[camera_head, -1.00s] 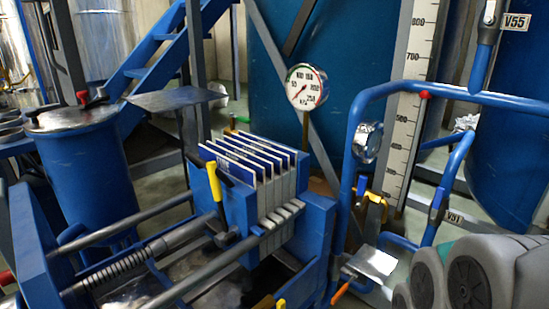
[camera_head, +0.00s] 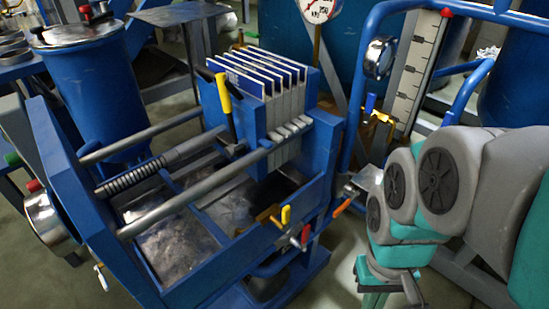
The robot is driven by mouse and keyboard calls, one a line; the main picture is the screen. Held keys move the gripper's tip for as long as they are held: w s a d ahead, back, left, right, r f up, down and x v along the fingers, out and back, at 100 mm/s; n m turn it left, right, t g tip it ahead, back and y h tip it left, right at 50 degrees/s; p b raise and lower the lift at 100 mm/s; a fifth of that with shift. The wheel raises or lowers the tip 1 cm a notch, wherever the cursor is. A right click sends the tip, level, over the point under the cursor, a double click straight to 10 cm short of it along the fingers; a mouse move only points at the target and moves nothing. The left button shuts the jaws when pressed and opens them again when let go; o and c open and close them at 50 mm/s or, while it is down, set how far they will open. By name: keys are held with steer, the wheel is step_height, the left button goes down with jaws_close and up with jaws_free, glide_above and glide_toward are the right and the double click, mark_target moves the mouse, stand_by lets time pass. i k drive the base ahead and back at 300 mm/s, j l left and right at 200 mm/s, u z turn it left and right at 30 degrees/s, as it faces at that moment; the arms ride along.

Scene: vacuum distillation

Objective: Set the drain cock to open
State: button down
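No label marks the drain cock, so I cannot tell which handle it is. Low on the front of the blue filter press (camera_head: 330,150) are small valve handles. A yellow handle (camera_head: 286,215) stands upright, a red handle (camera_head: 305,236) sits just right of and below it, and an orange handle (camera_head: 341,208) slants farther right beside a metal spout (camera_head: 362,183). My gripper (camera_head: 388,297) is at the bottom edge, right of and nearer than these handles, and apart from them. Its fingertips are partly cut off, so its opening is unclear.
A yellow-and-black lever (camera_head: 224,95) rises by the press plates (camera_head: 283,110). Blue pipe rails (camera_head: 352,120) and a gauge (camera_head: 380,57) stand behind my arm. A blue tank (camera_head: 85,85) is at left. Bare floor (camera_head: 335,270) shows between the press and my gripper.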

mark_target(286, 210)
steer(key=u, duration=0.7)
